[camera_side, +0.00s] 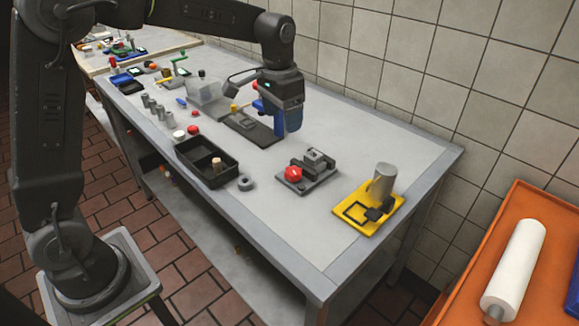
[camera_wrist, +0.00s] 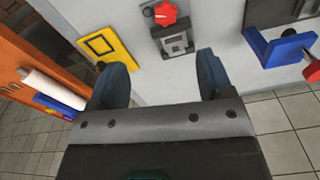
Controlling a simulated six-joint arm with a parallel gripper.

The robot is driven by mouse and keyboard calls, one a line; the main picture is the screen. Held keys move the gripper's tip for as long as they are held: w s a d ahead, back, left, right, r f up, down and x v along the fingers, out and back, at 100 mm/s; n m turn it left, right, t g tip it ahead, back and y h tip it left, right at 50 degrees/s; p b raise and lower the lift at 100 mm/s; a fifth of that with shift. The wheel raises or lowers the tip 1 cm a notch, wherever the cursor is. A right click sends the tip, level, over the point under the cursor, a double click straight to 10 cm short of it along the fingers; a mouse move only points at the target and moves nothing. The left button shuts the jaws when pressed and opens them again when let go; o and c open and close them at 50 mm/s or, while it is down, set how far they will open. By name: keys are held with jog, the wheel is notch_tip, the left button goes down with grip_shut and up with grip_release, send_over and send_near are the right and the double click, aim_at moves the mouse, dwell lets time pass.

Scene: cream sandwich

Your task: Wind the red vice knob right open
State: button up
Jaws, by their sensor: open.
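The grey vice (camera_side: 312,165) stands on a dark base plate on the table, with its round red knob (camera_side: 293,174) at its front. In the wrist view the vice (camera_wrist: 174,41) lies ahead of my fingers, with the red knob (camera_wrist: 165,14) at the top of the picture. My gripper (camera_side: 285,122) hangs over the table, up and to the left of the vice in the side view and apart from it. In the wrist view my gripper (camera_wrist: 160,78) is open, with nothing between its two blue fingers. The inside of the vice jaws is too small to judge.
A yellow plate (camera_side: 352,228) with a grey cylinder (camera_side: 383,180) stands right of the vice. A black divided tray (camera_side: 186,150) and a grey ring (camera_side: 245,184) lie left. A blue bracket (camera_wrist: 282,47) with a red knob shows in the wrist view.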

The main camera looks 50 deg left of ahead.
aim_at(292, 171)
jog(key=shift+g, duration=0.4)
jog(key=w+f, duration=0.1)
jog(key=f, duration=0.4)
jog(key=w+f, duration=0.1)
jog(key=f, duration=0.5)
jog(key=w+f, duration=0.1)
jog(key=f, duration=0.5)
jog(key=shift+w+a+f, duration=0.15)
jog(key=shift+a, duration=0.05)
jog(key=c, duration=0.9)
jog(key=shift+n, duration=0.4)
